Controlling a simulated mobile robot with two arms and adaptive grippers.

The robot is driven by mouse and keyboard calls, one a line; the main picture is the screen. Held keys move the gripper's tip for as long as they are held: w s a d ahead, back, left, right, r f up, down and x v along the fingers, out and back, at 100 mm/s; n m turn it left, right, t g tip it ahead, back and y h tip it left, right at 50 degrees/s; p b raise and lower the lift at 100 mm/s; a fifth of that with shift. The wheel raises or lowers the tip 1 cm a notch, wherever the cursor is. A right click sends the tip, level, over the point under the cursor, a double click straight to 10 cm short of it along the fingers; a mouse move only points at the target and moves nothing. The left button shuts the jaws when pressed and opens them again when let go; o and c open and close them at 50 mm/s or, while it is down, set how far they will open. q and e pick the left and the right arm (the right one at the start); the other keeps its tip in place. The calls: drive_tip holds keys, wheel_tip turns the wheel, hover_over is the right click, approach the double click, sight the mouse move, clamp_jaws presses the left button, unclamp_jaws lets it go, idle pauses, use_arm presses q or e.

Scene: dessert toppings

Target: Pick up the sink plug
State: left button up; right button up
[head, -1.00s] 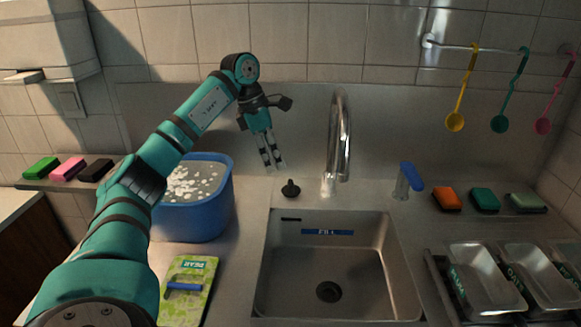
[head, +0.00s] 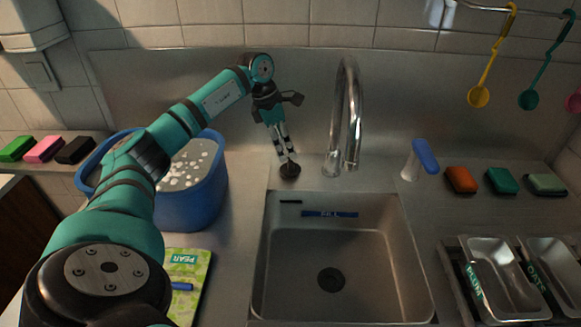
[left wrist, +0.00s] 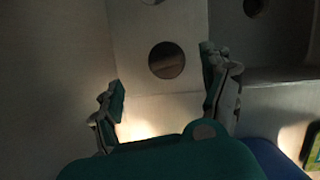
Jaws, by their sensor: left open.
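The sink plug (head: 290,170) is a small dark round piece standing on the steel counter behind the sink's back left corner, left of the tap. My left gripper (head: 284,152) points down with its fingers open, its tips just above or at the plug's top; I cannot tell whether they touch it. In the left wrist view the fingers (left wrist: 166,98) are spread apart, and a dark round disc, apparently the plug (left wrist: 167,60), shows between and beyond them. My right gripper is out of view.
The tap (head: 345,120) rises close to the right of the gripper. A blue tub (head: 195,205) of foamy water stands at left, partly behind my arm. The sink basin (head: 335,245) is empty. A blue-topped bottle (head: 424,156) and sponges (head: 460,180) are at right.

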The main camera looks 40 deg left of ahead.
sight(290, 161)
use_arm(q)
drive_tip(key=x, duration=0.3)
drive_tip(key=s+p+x, duration=0.1)
drive_tip(key=x, duration=0.1)
drive_tip(key=shift+w+d+f, duration=0.1)
drive_tip(key=shift+d+f, duration=0.1)
drive_tip(key=shift+f, duration=0.05)
drive_tip(key=shift+w+d+f, duration=0.1)
drive_tip(key=shift+w+f, duration=0.1)
drive_tip(key=shift+f, duration=0.4)
drive_tip(key=c, duration=1.2)
drive_tip(key=shift+r, duration=0.1)
